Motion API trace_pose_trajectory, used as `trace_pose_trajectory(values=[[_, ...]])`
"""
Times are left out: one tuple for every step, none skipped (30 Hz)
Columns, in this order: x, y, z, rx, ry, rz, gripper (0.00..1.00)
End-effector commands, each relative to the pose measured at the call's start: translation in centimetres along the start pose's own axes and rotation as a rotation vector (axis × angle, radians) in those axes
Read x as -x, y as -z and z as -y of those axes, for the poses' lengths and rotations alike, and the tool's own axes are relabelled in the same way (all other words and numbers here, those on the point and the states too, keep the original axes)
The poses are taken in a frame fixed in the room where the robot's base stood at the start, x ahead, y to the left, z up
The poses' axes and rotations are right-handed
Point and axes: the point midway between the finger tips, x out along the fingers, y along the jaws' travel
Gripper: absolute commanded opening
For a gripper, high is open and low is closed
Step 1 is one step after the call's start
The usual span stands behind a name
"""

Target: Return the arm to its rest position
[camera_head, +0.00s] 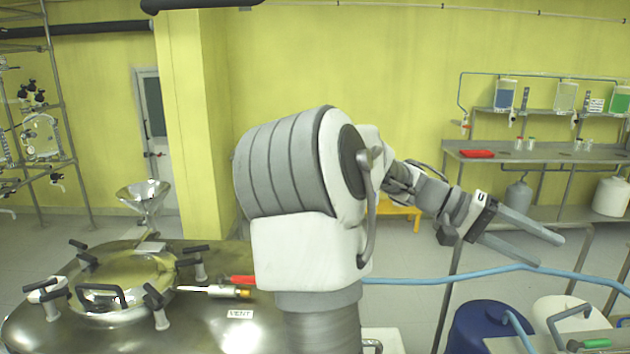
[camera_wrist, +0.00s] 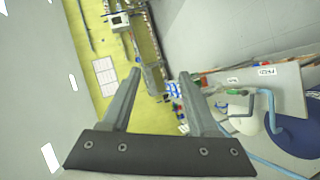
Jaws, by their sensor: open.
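My gripper (camera_head: 551,250) is raised in the air at the right of the head view, with its two grey fingers pointing right. The fingers are apart and nothing is between them. In the wrist view my gripper (camera_wrist: 160,75) also shows open and empty, with the room seen sideways beyond it. My white and grey arm stands in the middle of the head view and hides part of the wall and floor behind it.
A steel reactor lid (camera_head: 130,290) with clamps stands at the lower left. A blue drum (camera_head: 485,330) and a blue hose (camera_head: 450,278) are below my gripper. A yellow pillar (camera_head: 185,120) stands behind.

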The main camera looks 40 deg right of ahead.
Motion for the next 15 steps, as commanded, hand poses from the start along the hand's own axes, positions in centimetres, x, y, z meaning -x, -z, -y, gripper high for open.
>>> trace_pose_trajectory(values=[[0.9,-1.1,1.9,0.047,0.112,-0.013,0.61],[1.6,-1.7,3.1,0.076,0.176,-0.023,0.61],[2.8,-2.6,4.6,0.117,0.259,-0.039,0.61],[3.6,-3.4,5.7,0.148,0.321,-0.052,0.61],[4.6,-4.2,6.6,0.177,0.381,-0.066,0.61],[6.0,-5.2,7.8,0.219,0.459,-0.089,0.61],[7.1,-6.1,8.6,0.25,0.517,-0.108,0.61],[8.3,-7.0,9.3,0.28,0.574,-0.128,0.61],[9.8,-8.2,10.1,0.321,0.647,-0.156,0.61],[11.0,-9.2,10.6,0.351,0.702,-0.179,0.61],[12.3,-10.2,11.0,0.382,0.754,-0.203,0.61],[13.9,-11.6,11.5,0.422,0.821,-0.238,0.61],[15.1,-12.7,11.7,0.453,0.87,-0.264,0.61],[16.3,-13.8,11.9,0.481,0.918,-0.292,0.61],[17.8,-15.4,12.0,0.521,0.98,-0.331,0.61]])
